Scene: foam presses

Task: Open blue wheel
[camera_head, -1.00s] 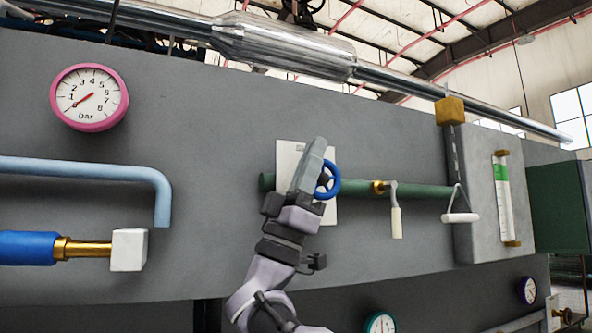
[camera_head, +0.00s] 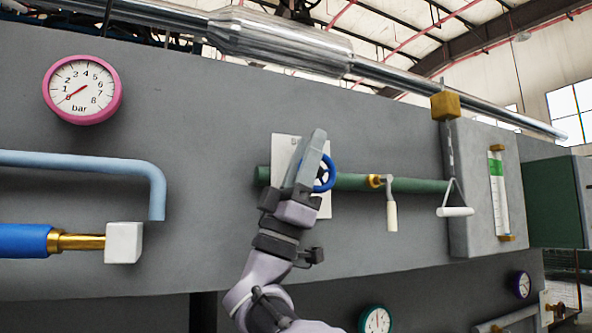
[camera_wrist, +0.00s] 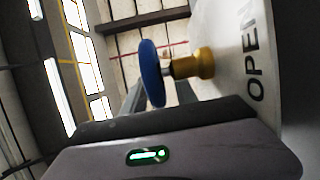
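The blue wheel (camera_head: 326,174) sits on the green pipe, in front of a white plate (camera_head: 284,150), and is partly covered by my gripper (camera_head: 309,138). My gripper's two grey fingers show side by side with a narrow gap, just left of the wheel. In the wrist view the blue wheel (camera_wrist: 152,73) is nearly edge-on, on a brass hub (camera_wrist: 198,63) by the plate marked OPEN (camera_wrist: 250,50). Grey finger parts show on both sides of the wheel's lower edge; contact cannot be told.
A brass valve with a white lever (camera_head: 391,213) is on the green pipe (camera_head: 420,186) to the right. A white pull handle (camera_head: 455,211) hangs further right. A light blue pipe (camera_head: 90,163) and pink gauge (camera_head: 82,90) are on the left.

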